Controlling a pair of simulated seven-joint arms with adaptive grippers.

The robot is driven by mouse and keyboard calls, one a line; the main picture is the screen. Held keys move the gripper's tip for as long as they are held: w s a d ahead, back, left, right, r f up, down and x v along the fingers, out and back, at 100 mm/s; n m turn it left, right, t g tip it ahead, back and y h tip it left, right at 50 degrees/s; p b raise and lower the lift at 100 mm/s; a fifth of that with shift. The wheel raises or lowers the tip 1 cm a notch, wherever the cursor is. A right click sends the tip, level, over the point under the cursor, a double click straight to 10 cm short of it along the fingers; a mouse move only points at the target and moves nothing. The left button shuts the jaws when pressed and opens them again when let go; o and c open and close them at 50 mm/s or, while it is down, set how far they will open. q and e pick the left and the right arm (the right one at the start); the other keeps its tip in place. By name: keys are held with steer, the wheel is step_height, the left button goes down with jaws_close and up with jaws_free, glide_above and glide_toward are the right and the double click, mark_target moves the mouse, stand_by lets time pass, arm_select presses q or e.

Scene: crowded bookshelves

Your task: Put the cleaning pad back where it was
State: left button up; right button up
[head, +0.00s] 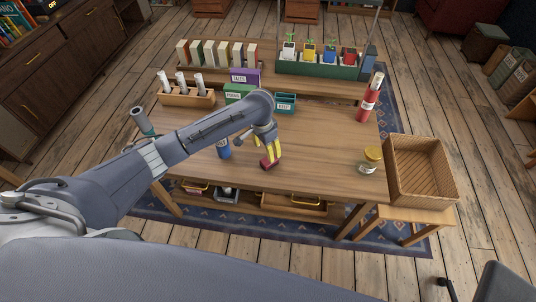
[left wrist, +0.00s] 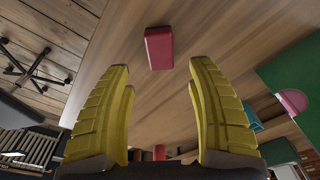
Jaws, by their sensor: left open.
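A small red block (head: 266,163), which looks like the cleaning pad, lies on the wooden table near its front edge. It also shows in the left wrist view (left wrist: 159,47), beyond and between the fingertips and apart from both fingers. My left gripper (head: 272,155) points down at the block with its yellow fingers. In the left wrist view my left gripper (left wrist: 160,75) is open, with nothing between its fingers. My right gripper is not in view.
A blue can (head: 223,149) stands just left of the gripper. A green box (head: 238,93), teal bin (head: 285,103), purple box (head: 245,76) and holder with white rolls (head: 188,97) stand behind. A jar (head: 370,160) and wicker basket (head: 420,170) are right. The table's right-middle is clear.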

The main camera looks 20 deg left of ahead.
arm_select(q)
steer(key=shift+s+a+r, duration=0.1)
steer(key=shift+s+r, duration=0.05)
steer(key=shift+r, duration=1.25)
stand_by(0.4)
